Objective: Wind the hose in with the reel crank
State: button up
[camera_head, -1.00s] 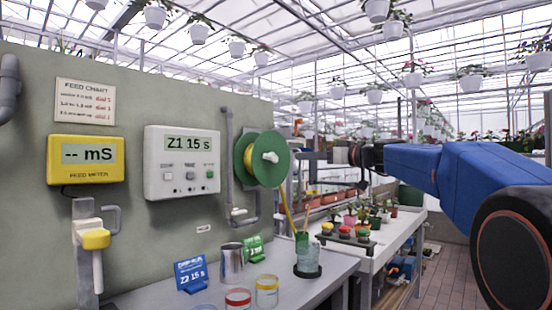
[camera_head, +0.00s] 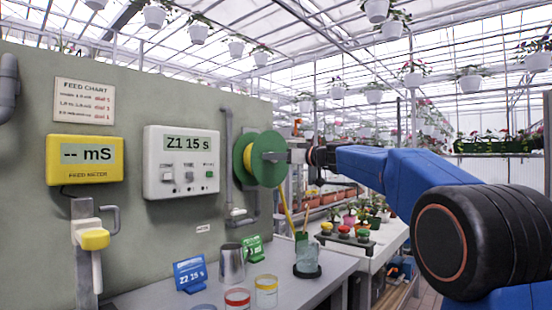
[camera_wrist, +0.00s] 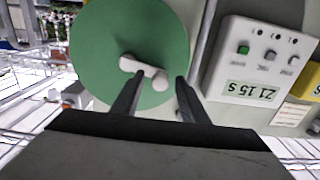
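The hose reel (camera_head: 246,160) has green discs with a yellow drum between them and is mounted on the panel wall. A yellow hose (camera_head: 287,212) hangs from it towards the bench. In the wrist view, the reel's green face (camera_wrist: 105,35) carries a white crank (camera_wrist: 143,66) with a rounded knob at its right end. My gripper (camera_wrist: 156,82) is open, its two dark fingers apart on either side of the knob, the left one closer. Contact cannot be told.
A white controller (camera_head: 182,162) reading "Z1 15 s" and a yellow feed meter (camera_head: 86,160) are on the panel left of the reel. Below, the bench holds a metal cup (camera_head: 231,264), small jars, a blue sign (camera_head: 190,274) and a glass beaker (camera_head: 307,258).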

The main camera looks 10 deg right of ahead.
grip_shut()
jog(key=shift+r, duration=0.1)
